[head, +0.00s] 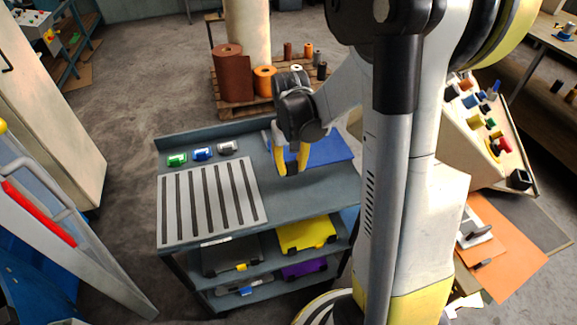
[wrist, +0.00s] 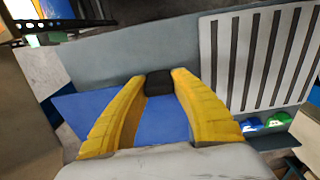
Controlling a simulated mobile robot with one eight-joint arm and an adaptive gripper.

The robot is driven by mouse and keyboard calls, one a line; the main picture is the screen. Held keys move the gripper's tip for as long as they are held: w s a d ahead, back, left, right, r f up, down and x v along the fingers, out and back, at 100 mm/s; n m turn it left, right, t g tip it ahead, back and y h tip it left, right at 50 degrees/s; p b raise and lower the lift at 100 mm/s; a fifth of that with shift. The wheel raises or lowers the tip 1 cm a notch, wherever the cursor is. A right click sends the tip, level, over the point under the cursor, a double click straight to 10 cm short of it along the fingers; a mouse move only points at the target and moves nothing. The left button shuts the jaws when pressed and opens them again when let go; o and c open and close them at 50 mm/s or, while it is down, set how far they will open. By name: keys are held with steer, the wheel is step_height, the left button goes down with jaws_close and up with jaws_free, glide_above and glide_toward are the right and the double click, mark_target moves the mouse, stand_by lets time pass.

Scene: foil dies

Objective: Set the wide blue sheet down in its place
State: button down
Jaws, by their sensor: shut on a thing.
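The wide blue sheet (head: 328,150) is at the back right of the cart top in the head view, partly behind my gripper. My gripper (head: 292,168) points down with its yellow fingers around a small dark block at the sheet's near edge. In the wrist view the fingers (wrist: 159,84) close on this dark block (wrist: 159,83), which looks like the sheet's grip. The blue sheet (wrist: 85,112) shows between and left of the fingers. I cannot tell whether it rests on the cart or hangs just above it.
A light grey slotted plate (head: 180,208) lies on the left of the cart top (head: 300,195). Green (head: 177,160), blue (head: 202,154) and grey (head: 227,147) small items stand behind it. Lower shelves hold yellow (head: 306,235), purple (head: 303,269) and dark grey (head: 230,255) pieces. The front right top is bare.

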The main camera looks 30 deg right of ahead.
steer(key=b, duration=1)
glide_toward(291, 198)
step_height(291, 198, down, 5)
steer(key=shift+f, duration=0.7)
steer(key=c, duration=1.1)
jaws_free()
steer(key=shift+o, duration=0.2)
steer(key=shift+r, duration=0.1)
step_height(291, 198, up, 12)
steer(key=shift+s+a+f, duration=0.1)
steer(key=s+a+r+n+t, duration=0.1)
steer(key=s+a+r+t, duration=0.1)
steer(key=s+a, duration=0.3)
steer(key=s+a+r+n+t, duration=0.2)
steer(key=s+a+t, duration=0.3)
steer(key=a, duration=0.3)
steer(key=shift+s+r, duration=0.3)
